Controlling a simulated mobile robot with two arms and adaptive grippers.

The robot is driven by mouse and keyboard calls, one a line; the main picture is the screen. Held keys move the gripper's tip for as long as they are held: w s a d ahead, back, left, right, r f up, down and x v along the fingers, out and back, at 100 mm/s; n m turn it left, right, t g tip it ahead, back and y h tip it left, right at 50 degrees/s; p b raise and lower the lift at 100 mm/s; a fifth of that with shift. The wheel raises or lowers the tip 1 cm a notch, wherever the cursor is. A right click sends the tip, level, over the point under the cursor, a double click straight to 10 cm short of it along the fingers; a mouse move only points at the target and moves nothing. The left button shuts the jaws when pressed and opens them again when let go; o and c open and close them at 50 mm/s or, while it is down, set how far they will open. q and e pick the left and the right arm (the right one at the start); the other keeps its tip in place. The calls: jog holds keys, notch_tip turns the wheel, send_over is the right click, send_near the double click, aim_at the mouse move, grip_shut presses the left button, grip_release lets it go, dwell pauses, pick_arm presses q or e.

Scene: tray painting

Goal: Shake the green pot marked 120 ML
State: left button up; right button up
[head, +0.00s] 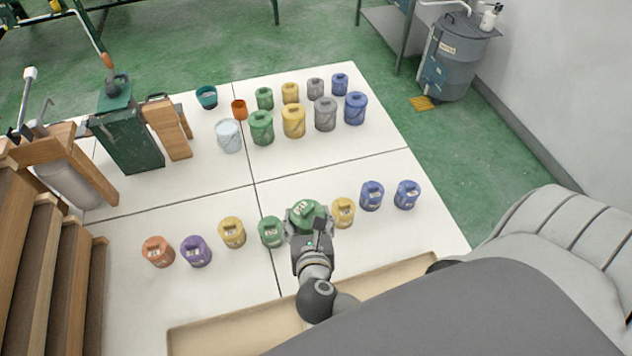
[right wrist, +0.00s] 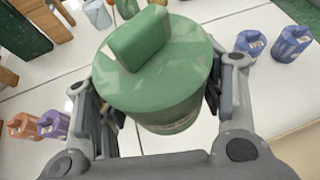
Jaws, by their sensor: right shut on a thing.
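A green pot (head: 307,212) is held in my right gripper (head: 306,224), whose fingers close around its sides. In the right wrist view the same green pot (right wrist: 152,75) fills the middle, lid and block-shaped knob towards the camera, with the fingers of my right gripper (right wrist: 160,100) on both sides. Its marking is too small to read. Another green pot (head: 271,231) stands on the table just left of the held one. My left gripper is not in view.
The front row on the white table (head: 200,195) has orange (head: 158,251), purple (head: 196,251), yellow (head: 343,212) and blue pots (head: 371,195). Larger and smaller pots stand at the back, with a pale bucket (head: 228,135). A beige tray (head: 240,330) lies along the near edge.

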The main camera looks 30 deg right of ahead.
jog(key=d, duration=0.7)
jog(key=a, duration=0.7)
jog(key=shift+a, duration=0.15)
jog(key=d, duration=0.7)
jog(key=a, duration=0.7)
jog(key=shift+a, duration=0.15)
jog(key=shift+d, duration=2)
